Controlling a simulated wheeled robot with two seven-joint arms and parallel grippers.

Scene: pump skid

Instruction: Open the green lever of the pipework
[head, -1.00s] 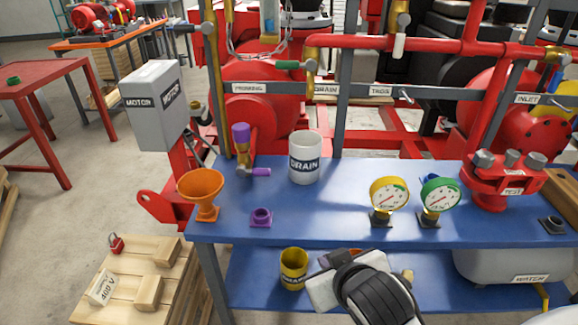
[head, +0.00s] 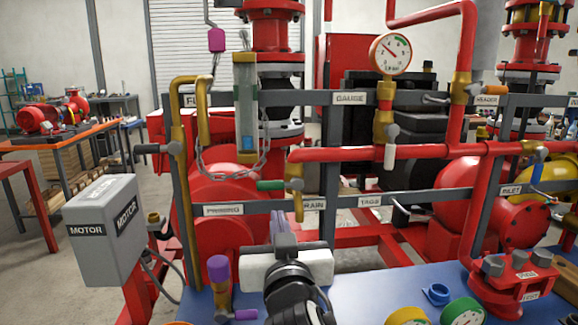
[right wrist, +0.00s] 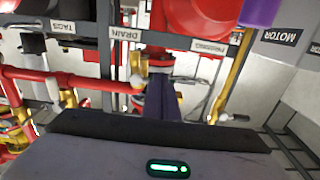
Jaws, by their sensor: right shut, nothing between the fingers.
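The green lever (head: 270,185) sticks out to the left from a brass valve (head: 296,184) on the red pipe, above the DRAIN label (head: 314,205). It lies about level in the head view. My right gripper (head: 279,222) is shut and empty, with its fingers pointing up and away, just below the lever in the picture. I cannot tell the gap in depth. In the right wrist view the shut fingers (right wrist: 163,98) point toward the rail by the DRAIN label (right wrist: 127,33); the green lever cannot be made out there. My left gripper is not in view.
Grey rails and red pipes (head: 350,153) cross around the valve. A chain (head: 205,166) and brass pipes hang at left. The grey MOTOR box (head: 103,228) stands further left. A purple-handled valve (head: 219,268), gauges and a red TEST fitting (head: 500,283) stand on the blue bench (head: 365,290).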

